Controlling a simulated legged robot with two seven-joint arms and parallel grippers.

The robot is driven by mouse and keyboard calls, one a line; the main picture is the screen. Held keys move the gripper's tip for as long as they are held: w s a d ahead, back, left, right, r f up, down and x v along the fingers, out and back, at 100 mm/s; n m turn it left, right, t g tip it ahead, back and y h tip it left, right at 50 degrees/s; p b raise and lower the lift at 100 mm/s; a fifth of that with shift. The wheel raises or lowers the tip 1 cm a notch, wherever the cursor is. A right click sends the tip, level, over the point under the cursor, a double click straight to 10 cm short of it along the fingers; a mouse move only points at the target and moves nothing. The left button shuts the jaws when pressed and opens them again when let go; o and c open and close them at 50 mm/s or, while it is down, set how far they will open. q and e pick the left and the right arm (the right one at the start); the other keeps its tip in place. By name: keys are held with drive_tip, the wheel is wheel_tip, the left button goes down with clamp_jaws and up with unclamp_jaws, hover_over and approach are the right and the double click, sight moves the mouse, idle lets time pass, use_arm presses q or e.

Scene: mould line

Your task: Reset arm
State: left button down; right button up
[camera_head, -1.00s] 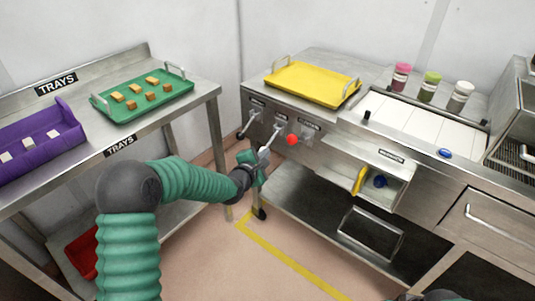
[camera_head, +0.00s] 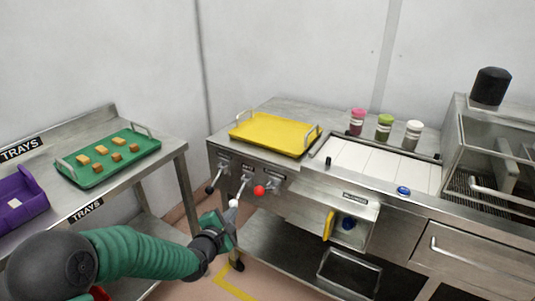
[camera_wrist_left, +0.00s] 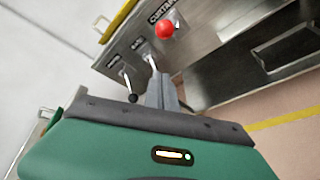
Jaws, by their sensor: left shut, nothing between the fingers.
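My left gripper (camera_head: 232,217) reaches in from the lower left, in front of the lever panel on the steel counter. Its fingers are shut with nothing between them, and they also show in the wrist view (camera_wrist_left: 161,92). The middle lever (camera_head: 242,188) has a pale tip close to the fingertips; I cannot tell whether they touch. Beside it are a black-knobbed lever (camera_head: 212,183) and a red-knobbed lever (camera_head: 259,190). In the wrist view the red knob (camera_wrist_left: 165,30) is beyond the fingers and the black knob (camera_wrist_left: 132,98) is to their left. My right gripper is out of view.
A yellow tray (camera_head: 275,133) lies on the counter above the levers. A green tray (camera_head: 125,158) with several tan blocks and a purple tray (camera_head: 25,205) are on the left table. Free floor lies between table and counter.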

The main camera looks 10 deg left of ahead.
use_arm(q)
drive_tip(key=s+d+f+m+g, duration=0.1)
drive_tip(key=s+f+m+g, duration=0.25)
drive_tip(key=s+m, duration=0.45)
drive_tip(key=s+d+f+m+g+y, duration=0.1)
drive_tip(key=s+f+m+g, duration=0.25)
drive_tip(key=s+m, duration=0.55)
drive_tip(key=s+d+f+m+g, duration=0.1)
drive_tip(key=s+f+m+g, duration=0.3)
drive_tip(key=s, duration=0.7)
wheel_tip(320, 180, up, 20)
drive_tip(key=s+m+g+p, duration=0.1)
drive_tip(key=m+p, duration=0.1)
drive_tip(key=p, duration=1.6)
drive_tip(key=shift+s+f, duration=0.15)
drive_tip(key=shift+s, duration=0.2)
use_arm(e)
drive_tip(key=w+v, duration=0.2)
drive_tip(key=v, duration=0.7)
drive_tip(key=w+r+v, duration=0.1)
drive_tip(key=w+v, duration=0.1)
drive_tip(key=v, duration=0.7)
use_arm(q)
drive_tip(key=shift+f, duration=0.1)
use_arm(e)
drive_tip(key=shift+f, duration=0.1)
